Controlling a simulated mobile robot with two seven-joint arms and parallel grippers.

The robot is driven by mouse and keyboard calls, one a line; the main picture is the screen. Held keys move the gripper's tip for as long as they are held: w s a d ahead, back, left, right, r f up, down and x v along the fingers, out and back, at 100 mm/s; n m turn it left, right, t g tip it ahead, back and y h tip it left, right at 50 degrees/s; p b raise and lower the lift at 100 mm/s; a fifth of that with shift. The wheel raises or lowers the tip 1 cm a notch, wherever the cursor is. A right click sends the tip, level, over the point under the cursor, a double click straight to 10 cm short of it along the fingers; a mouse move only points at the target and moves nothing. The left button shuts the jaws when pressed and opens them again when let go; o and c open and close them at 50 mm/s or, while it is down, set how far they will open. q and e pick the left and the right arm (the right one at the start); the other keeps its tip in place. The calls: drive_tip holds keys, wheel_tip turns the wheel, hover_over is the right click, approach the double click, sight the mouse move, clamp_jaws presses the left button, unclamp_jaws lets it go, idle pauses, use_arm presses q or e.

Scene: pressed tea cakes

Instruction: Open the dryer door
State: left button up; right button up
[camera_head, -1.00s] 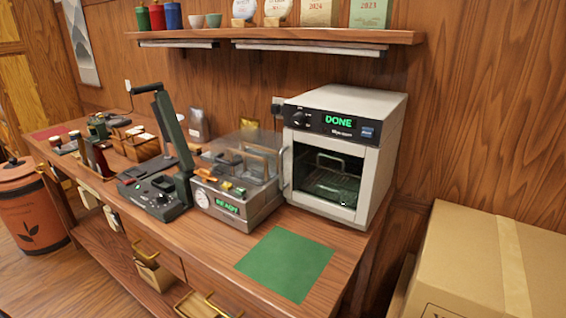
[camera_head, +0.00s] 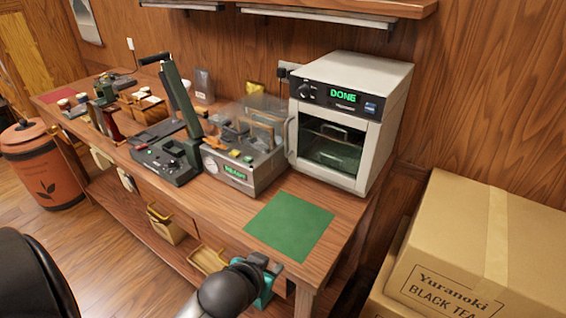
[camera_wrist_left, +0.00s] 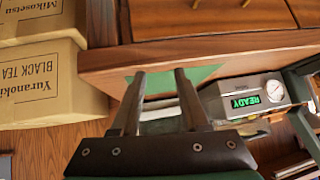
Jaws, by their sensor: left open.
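The dryer (camera_head: 352,72) is a white box at the right end of the wooden counter, with a green "DONE" display. Its glass door (camera_head: 333,150) is shut, and the door handle (camera_head: 290,137) is a vertical bar on the door's left edge. A tray shows dimly behind the glass. My left gripper (camera_head: 266,265) is in front of the counter's front edge, below the green mat and well apart from the dryer handle. In the left wrist view its two fingers (camera_wrist_left: 160,74) are spread with nothing held. The dryer is not visible there. My right gripper is not in view.
A green mat (camera_head: 290,225) lies on the counter before the dryer. A steel machine (camera_head: 240,172) reading "READY" and a lever press (camera_head: 165,155) stand to its left. Cardboard boxes (camera_head: 480,240) are stacked at the right. A shelf (camera_head: 340,8) hangs above.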

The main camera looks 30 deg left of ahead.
use_arm(q)
drive_tip(key=w+a+r+n+t+y, duration=0.1)
drive_tip(key=w+a+r+t, duration=0.3)
drive_tip(key=w+a+r, duration=0.25)
drive_tip(key=t, duration=0.5)
approach(286, 134)
drive_tip(key=w, duration=0.2)
drive_tip(key=w+a+b, duration=0.1)
drive_tip(key=w, duration=0.5)
drive_tip(key=shift+a+r+b, duration=0.1)
drive_tip(key=shift+a+b, duration=0.1)
drive_tip(key=shift+b, duration=0.15)
clamp_jaws()
idle(0.8)
